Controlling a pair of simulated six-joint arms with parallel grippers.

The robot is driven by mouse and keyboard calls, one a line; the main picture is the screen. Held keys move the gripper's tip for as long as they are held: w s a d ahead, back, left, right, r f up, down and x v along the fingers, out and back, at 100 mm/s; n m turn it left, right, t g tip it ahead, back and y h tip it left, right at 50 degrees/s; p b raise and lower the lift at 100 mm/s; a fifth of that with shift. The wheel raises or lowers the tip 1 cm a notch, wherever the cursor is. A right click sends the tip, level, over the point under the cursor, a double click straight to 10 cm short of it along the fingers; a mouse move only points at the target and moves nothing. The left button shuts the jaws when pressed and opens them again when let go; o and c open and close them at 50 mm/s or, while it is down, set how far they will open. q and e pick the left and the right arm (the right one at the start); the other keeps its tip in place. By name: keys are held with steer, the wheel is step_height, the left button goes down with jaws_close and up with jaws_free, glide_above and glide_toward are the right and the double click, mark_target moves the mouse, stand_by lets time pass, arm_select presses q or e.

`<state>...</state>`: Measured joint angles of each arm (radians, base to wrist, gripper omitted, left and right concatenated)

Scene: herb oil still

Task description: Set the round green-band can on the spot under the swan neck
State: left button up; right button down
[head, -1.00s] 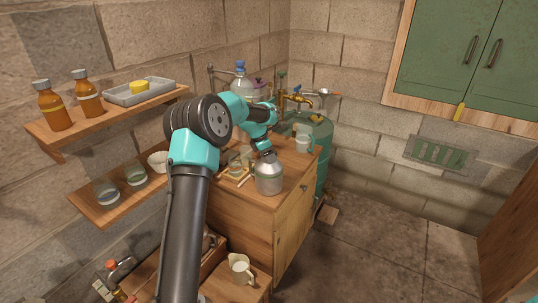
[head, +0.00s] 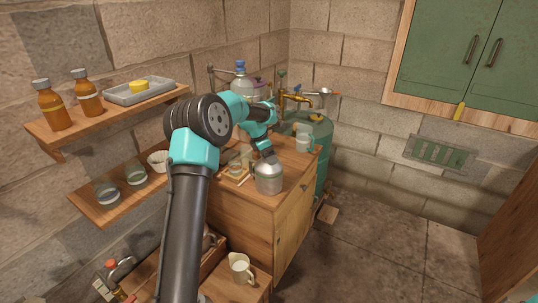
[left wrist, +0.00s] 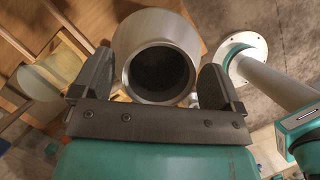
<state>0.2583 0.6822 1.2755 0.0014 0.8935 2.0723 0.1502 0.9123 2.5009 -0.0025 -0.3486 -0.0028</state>
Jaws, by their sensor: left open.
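A round silver can (head: 268,179) stands upright near the front edge of the wooden cabinet top; I cannot make out a green band on it. My left gripper (head: 268,160) is at its top, pointing down. In the left wrist view the can (left wrist: 155,35) shows its dark round mouth between the two fingers of my left gripper (left wrist: 158,85), which are open on either side of it. Brass pipework (head: 297,97) rises behind, by the green drum; I cannot tell which part is the swan neck. My right gripper is not in view.
A pale mug-like vessel (head: 303,141) stands at the cabinet's back right. A small wooden tray (head: 236,174) lies left of the can. A green drum (head: 321,150) stands behind the cabinet. Shelves (head: 125,205) with jars are on the left wall. A white jug (head: 240,268) is low in front.

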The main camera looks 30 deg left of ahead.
arm_select(q)
steer(key=v, duration=1.2)
steer(key=c, duration=1.2)
steer(key=shift+f, duration=0.1)
steer(key=s+a+f+m+y, duration=0.1)
steer(key=m, duration=0.7)
steer(key=s+a+m+y, duration=0.1)
steer(key=a+m, duration=0.1)
steer(key=m, duration=0.6)
steer(key=s+a+f+m+t+y, duration=0.1)
steer(key=s+a+m+y, duration=0.1)
steer(key=m, duration=0.6)
steer(key=shift+a+f+m, duration=0.15)
steer(key=shift+f+m, duration=0.2)
steer(key=shift+m, duration=0.05)
